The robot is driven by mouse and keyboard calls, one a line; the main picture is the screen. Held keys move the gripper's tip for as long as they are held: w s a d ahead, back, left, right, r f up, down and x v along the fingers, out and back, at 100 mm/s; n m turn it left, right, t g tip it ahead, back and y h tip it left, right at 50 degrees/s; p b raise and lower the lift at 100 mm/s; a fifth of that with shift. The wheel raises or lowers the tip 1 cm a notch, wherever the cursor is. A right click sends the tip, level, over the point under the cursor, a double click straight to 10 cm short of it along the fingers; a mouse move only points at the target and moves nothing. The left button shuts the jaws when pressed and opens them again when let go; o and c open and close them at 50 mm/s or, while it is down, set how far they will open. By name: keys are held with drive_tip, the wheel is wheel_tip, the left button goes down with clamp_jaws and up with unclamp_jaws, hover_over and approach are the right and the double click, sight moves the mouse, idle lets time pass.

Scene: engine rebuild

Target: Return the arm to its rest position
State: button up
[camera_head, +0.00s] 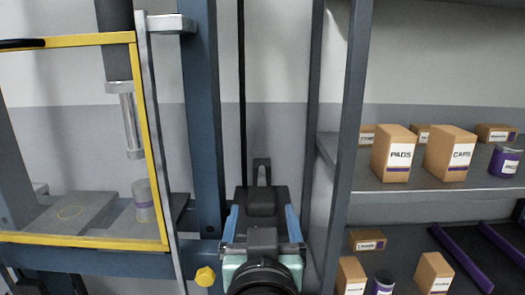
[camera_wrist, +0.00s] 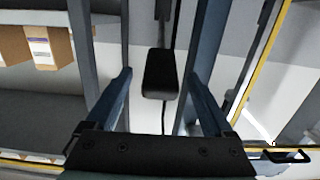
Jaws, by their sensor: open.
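My gripper (camera_head: 262,222) is open, its two blue fingers pointing away from the head camera, between the press and the shelf rack. The fingers also show in the wrist view (camera_wrist: 160,75), spread well apart. A black box-shaped part (camera_wrist: 160,80) shows between them there, with clear gaps to both fingers; I cannot tell its depth. In the head view a black part with a slotted upper piece (camera_head: 262,172) shows just beyond the fingers. My dark wrist hides what is below.
The blue press frame (camera_head: 207,120) and its yellow-edged guard (camera_head: 150,130) stand close on the left. A grey metal cylinder (camera_head: 143,203) stands inside. The rack upright (camera_head: 350,130) is close on the right, with boxes labelled PADS (camera_head: 396,155) and CAPS (camera_head: 450,155) on the shelf.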

drive_tip(key=s+r+t+p, duration=0.3)
drive_tip(key=s+r+p, duration=0.1)
drive_tip(key=r, duration=0.9)
drive_tip(key=s+r+t+p, duration=0.3)
drive_tip(key=s+r+p, duration=0.1)
drive_tip(key=r, duration=0.9)
drive_tip(key=s+r+t+p, duration=0.4)
drive_tip(key=s+r+p, duration=0.1)
drive_tip(key=r, duration=0.8)
drive_tip(key=shift+p, duration=0.3)
drive_tip(key=shift+s, duration=0.1)
